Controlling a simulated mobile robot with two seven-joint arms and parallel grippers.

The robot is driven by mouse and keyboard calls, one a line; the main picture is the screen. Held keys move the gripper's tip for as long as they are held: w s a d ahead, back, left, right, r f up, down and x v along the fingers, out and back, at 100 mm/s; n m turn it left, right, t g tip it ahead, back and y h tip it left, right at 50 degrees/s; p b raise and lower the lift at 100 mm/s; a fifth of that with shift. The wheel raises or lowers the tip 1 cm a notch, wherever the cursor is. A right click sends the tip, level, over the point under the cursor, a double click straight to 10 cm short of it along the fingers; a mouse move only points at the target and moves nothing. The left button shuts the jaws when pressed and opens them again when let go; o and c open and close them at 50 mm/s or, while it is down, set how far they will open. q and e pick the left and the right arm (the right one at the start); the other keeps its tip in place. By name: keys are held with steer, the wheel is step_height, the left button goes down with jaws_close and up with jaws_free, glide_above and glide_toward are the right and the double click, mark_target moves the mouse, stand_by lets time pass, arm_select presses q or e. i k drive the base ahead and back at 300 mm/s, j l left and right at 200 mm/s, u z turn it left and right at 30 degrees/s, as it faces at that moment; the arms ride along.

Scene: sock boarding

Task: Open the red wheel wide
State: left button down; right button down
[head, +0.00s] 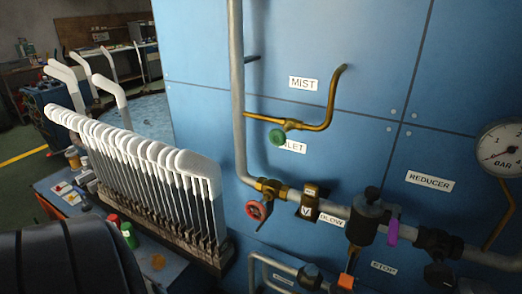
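The red wheel (257,211) is a small round handwheel on a brass valve (269,188) at the lower bend of the grey pipe on the blue panel. It faces me, and its opening state cannot be told from this view. Neither of my grippers shows in the head view. Nothing touches the wheel.
A green wheel (277,137) sits on the brass pipe above, by the MIST label (303,84). A purple lever (392,232) and a pressure gauge (502,148) are to the right. A rack of white sock forms (150,165) stands close on the left.

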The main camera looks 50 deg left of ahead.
mark_target(258, 207)
steer(key=u, duration=1.6)
